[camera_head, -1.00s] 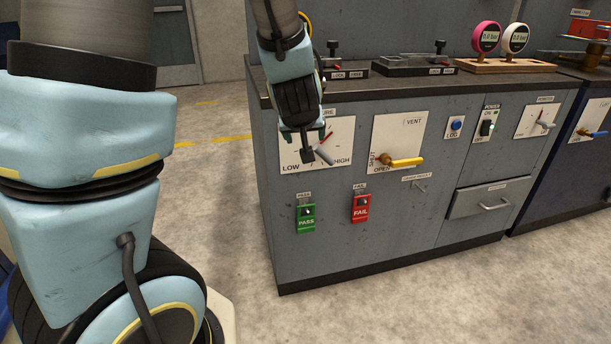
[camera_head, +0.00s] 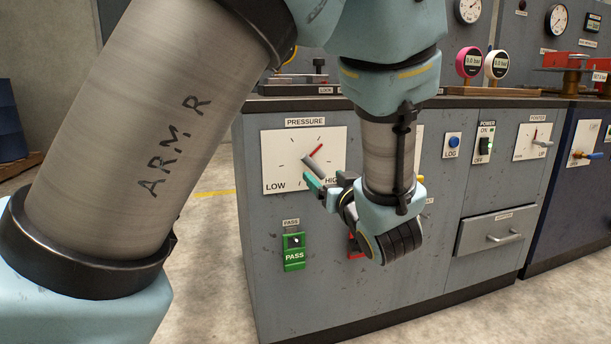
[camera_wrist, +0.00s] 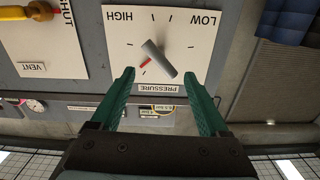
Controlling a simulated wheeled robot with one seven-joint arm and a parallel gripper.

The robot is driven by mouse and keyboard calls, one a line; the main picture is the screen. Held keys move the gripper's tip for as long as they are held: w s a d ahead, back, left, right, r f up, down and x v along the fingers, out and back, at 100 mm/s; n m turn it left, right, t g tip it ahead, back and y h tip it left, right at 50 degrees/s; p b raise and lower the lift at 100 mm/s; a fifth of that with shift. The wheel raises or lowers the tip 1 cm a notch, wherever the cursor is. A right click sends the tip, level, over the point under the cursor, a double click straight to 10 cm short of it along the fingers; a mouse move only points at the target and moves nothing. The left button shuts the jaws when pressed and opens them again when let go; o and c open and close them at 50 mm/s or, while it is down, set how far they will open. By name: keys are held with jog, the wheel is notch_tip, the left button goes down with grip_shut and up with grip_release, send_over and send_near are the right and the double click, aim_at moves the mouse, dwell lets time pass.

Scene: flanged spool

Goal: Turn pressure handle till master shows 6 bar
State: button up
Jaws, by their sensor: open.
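The pressure handle (camera_head: 314,166) is a grey lever with a red pointer on a white plate marked LOW and HIGH. Its pointer aims up and right in the head view. In the wrist view the picture is upside down and the handle (camera_wrist: 159,60) lies just ahead of and between my teal fingertips. My gripper (camera_head: 322,186) is open at the plate's lower right; in the wrist view its fingers (camera_wrist: 159,74) are spread with no visible grip. A magenta gauge (camera_head: 468,62) and a white gauge (camera_head: 497,65) both appear to read 0.0 bar, in small digits.
The VENT plate with its yellow handle (camera_wrist: 30,11) is beside the pressure plate; my arm mostly hides it in the head view. A green PASS tag (camera_head: 294,252) hangs below. A blue LOG button (camera_head: 453,140) and a drawer (camera_head: 490,233) are to the right.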

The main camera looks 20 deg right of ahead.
aim_at(315, 168)
jog(key=w+b, duration=0.1)
jog(key=w, duration=0.2)
jog(key=w+d, duration=0.1)
jog(key=w, duration=0.2)
jog(key=w+b, duration=0.1)
jog(key=w, duration=0.3)
jog(key=shift+w+d+b, duration=0.1)
jog(key=shift+d+b, duration=0.05)
jog(key=shift+b, duration=0.2)
grip_shut()
